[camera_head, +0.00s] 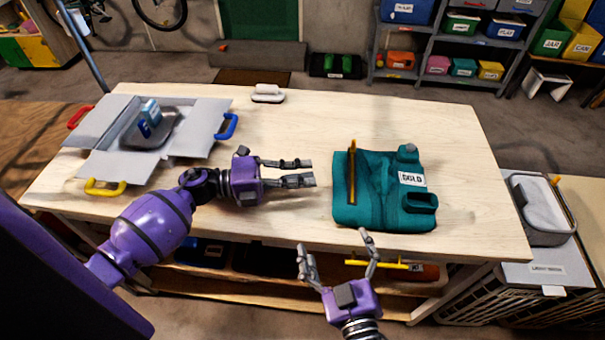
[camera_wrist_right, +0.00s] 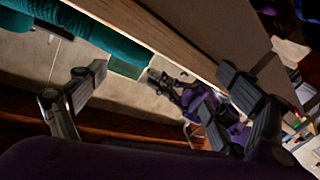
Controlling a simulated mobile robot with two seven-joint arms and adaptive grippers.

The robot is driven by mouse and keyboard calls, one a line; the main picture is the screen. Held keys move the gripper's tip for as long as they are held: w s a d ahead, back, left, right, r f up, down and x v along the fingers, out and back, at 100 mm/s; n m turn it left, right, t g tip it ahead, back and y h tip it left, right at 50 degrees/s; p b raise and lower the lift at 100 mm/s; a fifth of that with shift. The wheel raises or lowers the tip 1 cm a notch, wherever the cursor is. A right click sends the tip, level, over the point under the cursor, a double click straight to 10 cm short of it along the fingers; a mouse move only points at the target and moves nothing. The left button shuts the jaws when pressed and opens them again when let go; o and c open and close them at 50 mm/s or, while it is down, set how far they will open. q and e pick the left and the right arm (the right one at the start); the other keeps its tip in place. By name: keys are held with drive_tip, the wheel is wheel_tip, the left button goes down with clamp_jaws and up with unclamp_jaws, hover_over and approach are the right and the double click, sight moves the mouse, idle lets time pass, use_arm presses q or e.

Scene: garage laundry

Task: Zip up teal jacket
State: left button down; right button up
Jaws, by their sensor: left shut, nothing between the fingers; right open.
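The teal jacket (camera_head: 375,215) lies on the wooden table, right of centre, with a white label (camera_head: 412,179) on its right part. An orange upright bar (camera_head: 351,175) stands at its left side, and a grey knob (camera_head: 408,149) sits at its upper right. Teal cloth (camera_wrist_right: 110,38) also shows in the right wrist view. My left gripper (camera_head: 308,172) is shut and empty over the table, left of the jacket and apart from it. My right gripper (camera_head: 334,240) is open and empty by the table's front edge, below the jacket. I cannot make out the zip itself.
An open grey box (camera_head: 90,165) with coloured handles stands on the table's left. A white brush-like object (camera_head: 267,95) lies at the back. A yellow bar (camera_head: 377,264) shows below the front edge. A laundry basket (camera_head: 490,290) stands at right. The table behind the jacket is clear.

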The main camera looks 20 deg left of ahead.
drive_tip(key=s+d+f+m+g+h, duration=0.1)
drive_tip(key=s+d+f+m+h, duration=0.2)
drive_tip(key=d+f, duration=0.4)
drive_tip(key=s+d+f+m+g+h, duration=0.2)
drive_tip(key=s+d+f, duration=0.4)
drive_tip(key=d, duration=0.4)
drive_tip(key=shift+f+m+h, duration=0.6)
drive_tip(key=shift+m+h, duration=0.1)
drive_tip(key=shift+m, duration=0.3)
drive_tip(key=shift+d, duration=0.1)
